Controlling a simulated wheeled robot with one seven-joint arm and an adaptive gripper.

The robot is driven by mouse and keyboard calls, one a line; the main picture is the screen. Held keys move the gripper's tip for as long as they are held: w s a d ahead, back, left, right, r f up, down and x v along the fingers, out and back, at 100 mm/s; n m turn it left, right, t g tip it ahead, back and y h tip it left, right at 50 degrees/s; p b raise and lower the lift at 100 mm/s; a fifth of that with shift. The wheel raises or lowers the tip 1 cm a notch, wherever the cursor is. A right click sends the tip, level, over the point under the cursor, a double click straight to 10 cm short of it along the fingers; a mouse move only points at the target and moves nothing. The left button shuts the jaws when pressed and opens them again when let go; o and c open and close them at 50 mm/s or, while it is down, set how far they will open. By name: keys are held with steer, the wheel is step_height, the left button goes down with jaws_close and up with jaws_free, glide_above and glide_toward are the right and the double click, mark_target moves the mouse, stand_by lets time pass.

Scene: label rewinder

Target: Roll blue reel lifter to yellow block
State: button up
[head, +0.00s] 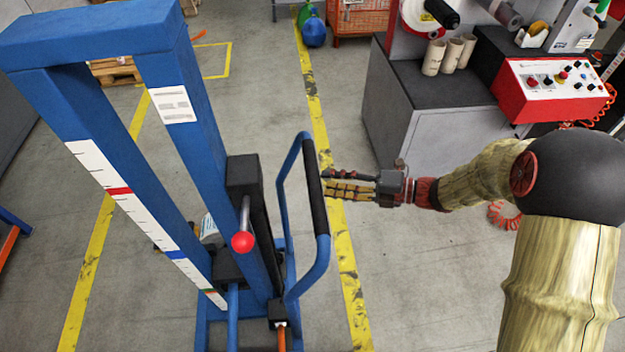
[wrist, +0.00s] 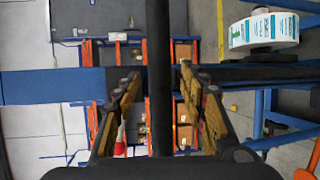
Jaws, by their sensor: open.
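The blue reel lifter (head: 195,120) stands upright at the left in the head view, with a tall blue mast, a printed scale and a red-knobbed lever (head: 242,240). Its looped blue push handle has a black grip (head: 316,205) on the side facing my arm. My gripper (head: 327,183) is open at this grip, fingers pointing left towards it. In the wrist view, the black grip (wrist: 158,120) runs upright between the two spread fingers of my gripper (wrist: 158,72), with gaps on both sides. I cannot make out a yellow block in either view.
A grey machine cabinet (head: 405,130) with a red control panel (head: 555,88) stands at the right. A blue ball-like object (head: 314,32) lies at the back. Yellow tape lines mark the grey floor. A label roll (wrist: 264,31) shows at the wrist view's upper right.

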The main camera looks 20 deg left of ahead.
mark_target(312, 180)
steer(key=a, duration=0.2)
steer(key=a+b, duration=0.1)
steer(key=a, duration=0.1)
steer(key=a+f, duration=0.1)
steer(key=a, duration=0.1)
steer(key=shift+s+b, duration=0.3)
steer(key=shift+s, duration=0.05)
steer(key=shift+d, duration=0.1)
steer(key=shift+c, duration=1.1)
steer(key=c, duration=0.8)
jaws_close()
